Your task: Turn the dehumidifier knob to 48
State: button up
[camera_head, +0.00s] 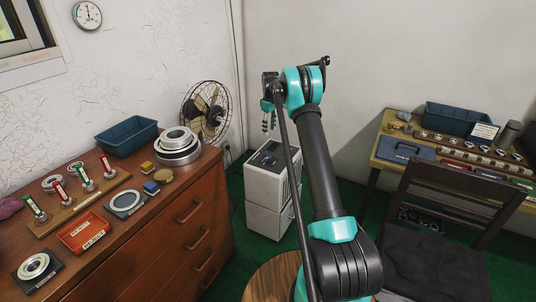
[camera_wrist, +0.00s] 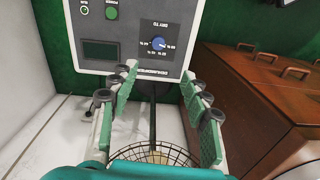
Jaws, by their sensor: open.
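The dehumidifier (camera_head: 267,175) is a pale box on the floor in the corner, with a dark panel on its top. The wrist view shows its panel (camera_wrist: 128,68) with a blue knob (camera_wrist: 158,43) on a black dial marked with small numbers, a dark display (camera_wrist: 100,50) and a green button (camera_wrist: 111,13). The knob's white mark seems to point to the right; the numbers are too small to read surely. My gripper (camera_head: 269,118) is above the dehumidifier. In the wrist view my gripper (camera_wrist: 166,82) is open and empty, its fingers apart, with the knob beyond them, untouched.
A wooden dresser (camera_head: 190,205) with bearing rings, trays and gauges stands left. A wire-caged fan (camera_head: 207,108) is behind it, close to the dehumidifier. A dark chair (camera_head: 440,220) and a workbench (camera_head: 385,150) stand right. A round wooden top (camera_head: 268,280) is in front.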

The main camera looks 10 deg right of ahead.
aim_at(268, 157)
jog(key=f, duration=1.7)
jog(key=shift+a+f, duration=0.25)
jog(key=shift+f, duration=0.15)
jog(key=shift+c, duration=0.4)
grip_shut()
